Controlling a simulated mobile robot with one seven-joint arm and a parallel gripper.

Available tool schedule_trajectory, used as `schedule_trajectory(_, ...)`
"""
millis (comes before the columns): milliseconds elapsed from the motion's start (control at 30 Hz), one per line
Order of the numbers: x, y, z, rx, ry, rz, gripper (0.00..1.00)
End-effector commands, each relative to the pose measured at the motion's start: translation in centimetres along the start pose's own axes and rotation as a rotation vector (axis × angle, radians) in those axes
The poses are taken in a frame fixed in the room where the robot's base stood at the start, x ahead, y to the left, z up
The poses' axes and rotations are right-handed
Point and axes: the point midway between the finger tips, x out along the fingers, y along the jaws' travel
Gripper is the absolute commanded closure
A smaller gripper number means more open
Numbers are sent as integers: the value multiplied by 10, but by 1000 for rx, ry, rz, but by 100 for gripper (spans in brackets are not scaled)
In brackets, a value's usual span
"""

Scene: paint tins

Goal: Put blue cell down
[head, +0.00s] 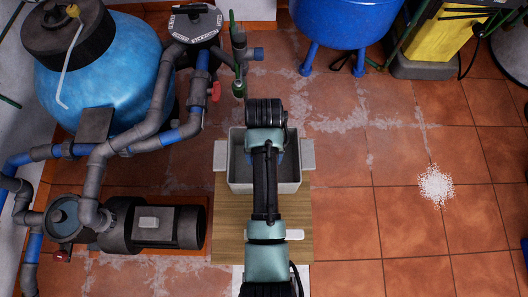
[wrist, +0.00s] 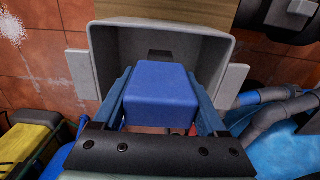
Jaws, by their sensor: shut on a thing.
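The blue cell (wrist: 160,98) is a block held between the two fingers of my gripper (wrist: 160,80) in the wrist view. My gripper is shut on it from both sides. The cell appears over the opening of a grey open bin (wrist: 104,52); how high it is above the bin floor I cannot tell. In the head view the bin (head: 290,187) sits under my arm, which covers its middle and most of the gripper and cell. A patch of blue shows beside my arm inside the bin.
The bin stands on a wooden board (head: 230,230) with pale flaps at both sides. A blue tank (head: 110,75), pipes and a pump (head: 165,226) crowd the left. A blue drum (head: 345,22) stands behind. Tiled floor at right is open, with a white powder patch (head: 436,186).

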Motion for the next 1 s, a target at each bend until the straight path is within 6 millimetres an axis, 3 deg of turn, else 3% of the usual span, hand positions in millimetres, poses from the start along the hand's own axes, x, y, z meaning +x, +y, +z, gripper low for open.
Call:
schedule_trajectory(100, 23, 0, 0, 0, -2, 0, 92)
schedule_trajectory(333, 41, 0, 0, 0, 1, 0, 92)
schedule_trajectory(533, 69, 0, 0, 0, 0, 0, 92)
schedule_trajectory(933, 74, 0, 0, 0, 1, 0, 92)
schedule_trajectory(967, 73, 0, 0, 0, 0, 0, 20)
schedule_trajectory(1000, 73, 0, 0, 0, 0, 0, 13)
